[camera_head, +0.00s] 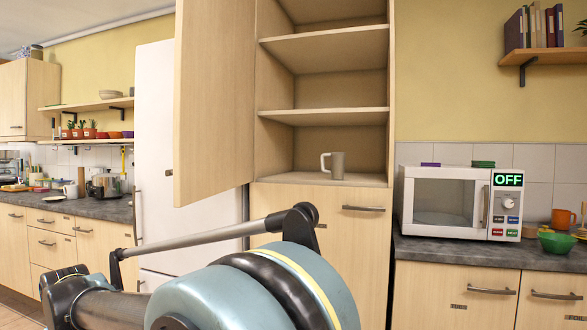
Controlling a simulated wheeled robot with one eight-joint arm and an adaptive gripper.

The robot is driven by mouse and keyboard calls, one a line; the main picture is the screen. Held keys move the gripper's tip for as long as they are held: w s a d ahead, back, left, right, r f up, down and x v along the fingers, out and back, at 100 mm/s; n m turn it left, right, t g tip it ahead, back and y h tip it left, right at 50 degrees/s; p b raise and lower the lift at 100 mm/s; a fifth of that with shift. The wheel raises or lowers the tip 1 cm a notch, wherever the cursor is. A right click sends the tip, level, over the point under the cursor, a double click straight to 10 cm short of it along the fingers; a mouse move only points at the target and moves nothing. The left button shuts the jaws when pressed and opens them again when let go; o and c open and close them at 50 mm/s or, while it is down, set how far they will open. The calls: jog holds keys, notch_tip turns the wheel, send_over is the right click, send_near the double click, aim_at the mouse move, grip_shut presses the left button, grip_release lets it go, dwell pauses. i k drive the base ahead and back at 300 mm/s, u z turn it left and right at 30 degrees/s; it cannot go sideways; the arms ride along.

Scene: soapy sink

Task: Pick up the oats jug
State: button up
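A grey-beige jug (337,166) with a handle on its left stands upright on the lowest visible shelf of the open tall cabinet. I see no label on it, so I cannot tell for sure that it is the oats jug. A smaller white handled vessel (71,191) stands on the far left counter. My arm fills the lower middle of the view, in front of the cabinet. My gripper is not in view, so its state and hold are hidden.
The tall cabinet's door (214,95) stands open to the left. A shut white microwave (450,203) sits on the right counter, with a green bowl (557,242) and an orange mug (563,218) beside it. The shelf (320,115) above the jug is empty.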

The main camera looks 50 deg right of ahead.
aim_at(339, 159)
jog(key=u, duration=0.75)
jog(key=k, duration=2.7)
jog(key=z, duration=0.9)
jog(key=i, duration=1)
